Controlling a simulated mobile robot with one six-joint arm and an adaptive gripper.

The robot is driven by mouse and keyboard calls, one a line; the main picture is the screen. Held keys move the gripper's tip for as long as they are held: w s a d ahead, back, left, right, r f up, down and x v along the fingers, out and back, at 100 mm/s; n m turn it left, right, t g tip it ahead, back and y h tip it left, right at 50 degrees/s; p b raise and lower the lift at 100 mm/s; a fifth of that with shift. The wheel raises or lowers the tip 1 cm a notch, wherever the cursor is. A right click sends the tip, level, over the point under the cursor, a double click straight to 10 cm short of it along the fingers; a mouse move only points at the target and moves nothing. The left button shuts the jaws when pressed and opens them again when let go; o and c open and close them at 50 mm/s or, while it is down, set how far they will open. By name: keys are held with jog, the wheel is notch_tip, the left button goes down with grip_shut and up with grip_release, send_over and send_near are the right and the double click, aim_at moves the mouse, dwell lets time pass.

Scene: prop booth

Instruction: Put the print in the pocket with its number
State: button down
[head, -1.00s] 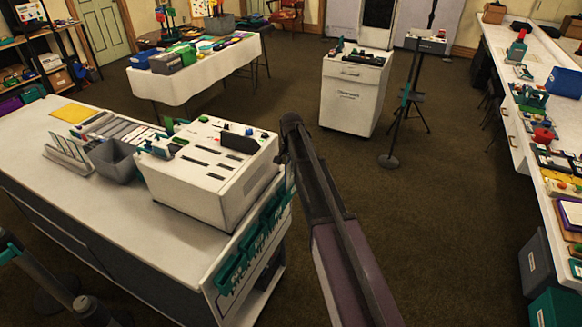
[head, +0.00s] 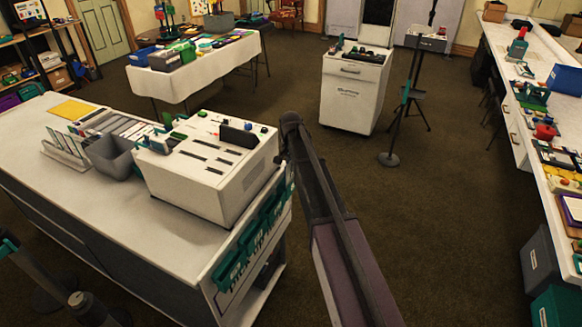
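No loose print that I can single out shows in the head view. Several cards stand in a small rack (head: 66,148) on the left counter (head: 120,225). A white box-shaped machine (head: 208,172) with dark slots and coloured knobs stands at the counter's near right end. A dark upright piece (head: 237,137) stands on its top. Several teal holders (head: 255,240) hang on the counter's end face; whether these are the pockets, and any numbers, I cannot tell. My arm rises from the bottom to a joint right of the machine; my gripper is out of sight.
A grey bin (head: 112,155) and a yellow sheet (head: 76,110) are on the counter. A white cabinet (head: 352,98) and a thin stand (head: 398,115) are ahead. A long bench (head: 530,100) runs along the right.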

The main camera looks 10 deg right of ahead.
dwell(0.4)
jog(key=c, duration=0.7)
grip_release()
